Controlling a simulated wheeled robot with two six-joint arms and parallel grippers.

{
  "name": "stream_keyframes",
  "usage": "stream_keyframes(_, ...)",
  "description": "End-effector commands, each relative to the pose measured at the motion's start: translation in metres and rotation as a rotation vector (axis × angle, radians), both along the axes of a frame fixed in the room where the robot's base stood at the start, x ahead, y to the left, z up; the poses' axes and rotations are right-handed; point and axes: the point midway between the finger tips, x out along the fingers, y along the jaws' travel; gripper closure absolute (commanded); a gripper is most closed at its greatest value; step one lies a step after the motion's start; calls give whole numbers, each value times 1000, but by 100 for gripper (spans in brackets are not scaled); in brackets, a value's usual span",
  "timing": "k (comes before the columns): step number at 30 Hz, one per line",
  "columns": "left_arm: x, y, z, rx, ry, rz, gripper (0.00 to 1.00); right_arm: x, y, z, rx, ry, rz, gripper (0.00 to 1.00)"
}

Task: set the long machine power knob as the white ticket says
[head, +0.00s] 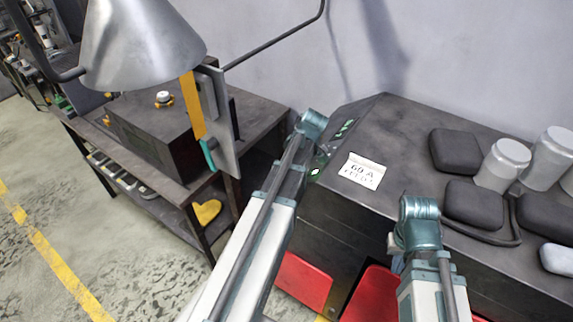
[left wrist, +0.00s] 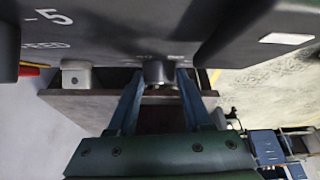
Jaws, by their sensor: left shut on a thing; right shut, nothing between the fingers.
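The white ticket (head: 362,170) lies on top of the long dark machine (head: 395,125); its large line looks like "60 A", and the smaller print is too small to read. In the left wrist view, the grey power knob (left wrist: 158,73) sits between the two fingers of my left gripper (left wrist: 158,80), which is shut on it. In the head view my left arm hides the knob. My right gripper (head: 397,250) is shut and empty, in front of the machine and partly hidden by its own arm.
On the left is a workbench (head: 255,115) with a dark box (head: 160,130), below a grey cone-shaped hood (head: 145,45). Red panels (head: 300,280) are below.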

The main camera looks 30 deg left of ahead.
Motion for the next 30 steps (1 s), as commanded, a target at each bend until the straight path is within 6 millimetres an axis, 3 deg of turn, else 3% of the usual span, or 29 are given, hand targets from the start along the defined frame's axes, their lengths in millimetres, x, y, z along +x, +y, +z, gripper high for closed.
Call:
stream_keyframes(14,-13,1,-5,-21,-242,-300,100,0,0,-13,0,0,0,100)
stream_keyframes(30,-16,6,-9,-43,-527,-665,100,0,0,-47,0,0,-2,100)
